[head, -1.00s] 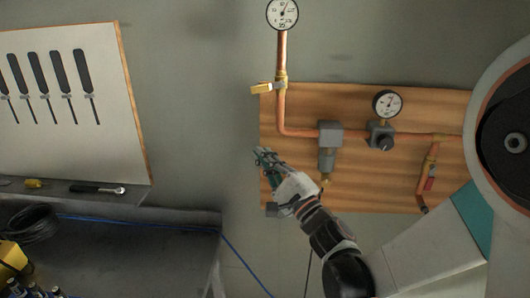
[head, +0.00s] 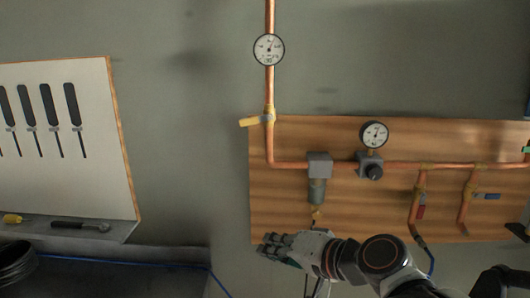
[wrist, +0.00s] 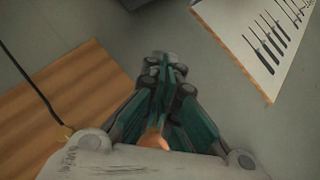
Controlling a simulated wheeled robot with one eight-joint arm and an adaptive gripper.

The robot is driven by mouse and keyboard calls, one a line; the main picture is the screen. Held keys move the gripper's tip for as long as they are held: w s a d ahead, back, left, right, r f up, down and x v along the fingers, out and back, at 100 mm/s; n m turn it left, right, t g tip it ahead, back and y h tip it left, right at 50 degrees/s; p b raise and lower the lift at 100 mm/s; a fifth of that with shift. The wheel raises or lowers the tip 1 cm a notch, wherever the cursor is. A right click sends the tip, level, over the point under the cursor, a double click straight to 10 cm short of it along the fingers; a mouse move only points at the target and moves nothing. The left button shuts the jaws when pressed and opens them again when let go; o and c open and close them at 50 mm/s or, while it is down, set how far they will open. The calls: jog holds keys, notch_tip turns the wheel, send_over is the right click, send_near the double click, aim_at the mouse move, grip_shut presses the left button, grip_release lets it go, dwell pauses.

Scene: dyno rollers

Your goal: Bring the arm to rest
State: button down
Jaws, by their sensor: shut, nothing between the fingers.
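My gripper (head: 272,247) is in the lower middle of the head view, in front of the bottom left edge of the wooden pipe board (head: 285,222). My arm (head: 378,262) runs from it to the lower right, folded low in the view. In the wrist view my gripper (wrist: 165,62) has its teal fingers together, with nothing held between them. The wrist view shows the board (wrist: 50,115) at the left and bare wall beyond the fingertips.
The board carries copper pipes, a filter (head: 317,185), a regulator (head: 370,166), gauges, and red (head: 421,207) and blue (head: 488,196) valve handles. A yellow-handled valve (head: 256,121) is at its upper left. A tool panel (head: 95,170) and dark bench (head: 120,278) are at the left.

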jog(key=s+d+f+n+h, duration=0.1)
jog(key=s+d+f+h, duration=0.1)
jog(key=d, duration=0.4)
jog(key=s+d+f+n+g+h, duration=0.1)
jog(key=s+d+f+h, duration=0.2)
jog(key=s+d, duration=0.3)
jog(key=s+d+f+n+g+h+b, duration=0.1)
jog(key=s+d+f+h, duration=0.1)
jog(key=s+d+h, duration=0.2)
jog(key=d, duration=0.2)
jog(key=shift+d+f+h, duration=0.3)
jog(key=shift+d+f, duration=0.05)
